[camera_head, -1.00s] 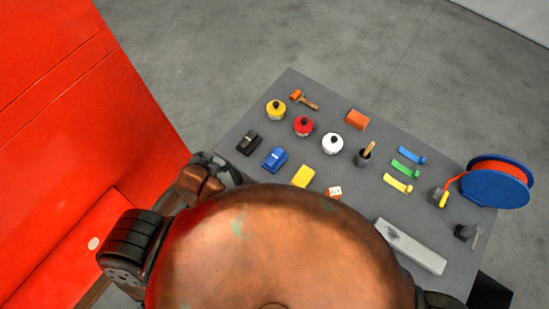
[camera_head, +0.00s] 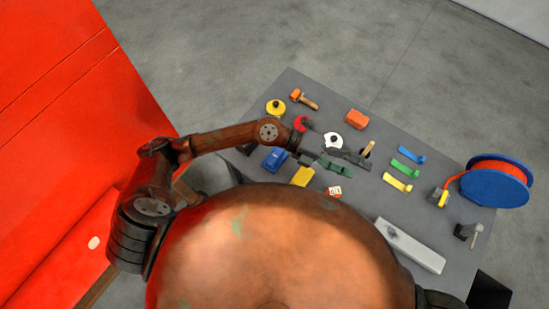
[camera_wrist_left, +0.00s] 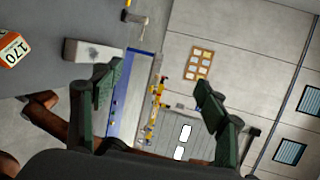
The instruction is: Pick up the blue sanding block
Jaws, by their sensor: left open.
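The blue sanding block (camera_head: 275,159) lies on the grey table near its left edge in the head view, below and left of my left gripper's forearm. My left gripper (camera_head: 358,166) is stretched out over the middle of the table, to the right of the block. It is open and empty, its fingers apart in the left wrist view (camera_wrist_left: 158,100). The wrist view looks across the room and does not show the block. My right gripper is not in view.
A blue cable reel (camera_head: 496,184) stands right. A red train body (camera_head: 70,150) rises left.

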